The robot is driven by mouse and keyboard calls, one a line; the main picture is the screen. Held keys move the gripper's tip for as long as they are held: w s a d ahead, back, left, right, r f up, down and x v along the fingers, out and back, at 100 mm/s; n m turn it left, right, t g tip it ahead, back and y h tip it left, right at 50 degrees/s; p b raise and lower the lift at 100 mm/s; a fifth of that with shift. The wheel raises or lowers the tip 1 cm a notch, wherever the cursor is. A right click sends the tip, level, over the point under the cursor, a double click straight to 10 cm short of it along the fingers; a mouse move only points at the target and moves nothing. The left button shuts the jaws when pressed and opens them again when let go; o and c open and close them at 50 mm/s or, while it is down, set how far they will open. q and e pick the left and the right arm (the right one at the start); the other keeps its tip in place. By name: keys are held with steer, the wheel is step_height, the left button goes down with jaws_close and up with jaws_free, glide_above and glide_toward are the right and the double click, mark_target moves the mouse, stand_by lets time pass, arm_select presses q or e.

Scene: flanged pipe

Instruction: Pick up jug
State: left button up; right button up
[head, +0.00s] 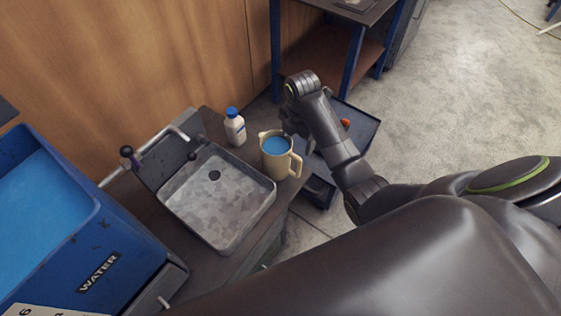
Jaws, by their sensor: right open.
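The jug (276,158) is cream-coloured, with blue liquid inside and a handle on its right side. It stands upright on the dark bench top, to the right of the sink. My right arm reaches in from the right, and my right gripper (293,128) is just behind and to the right of the jug's rim. Its fingers are mostly hidden by the arm's wrist; it is open. I cannot tell whether it touches the jug. My left gripper is not in view.
A white bottle with a blue cap (235,128) stands close behind the jug. A shallow metal sink (217,197) lies to its left. A blue water tank (120,250) fills the left side. A dark tray (358,128) with a small orange thing is beyond my arm.

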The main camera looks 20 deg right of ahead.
mark_target(296, 156)
step_height(296, 156, down, 10)
steer(key=shift+r, duration=0.15)
stand_by(0.4)
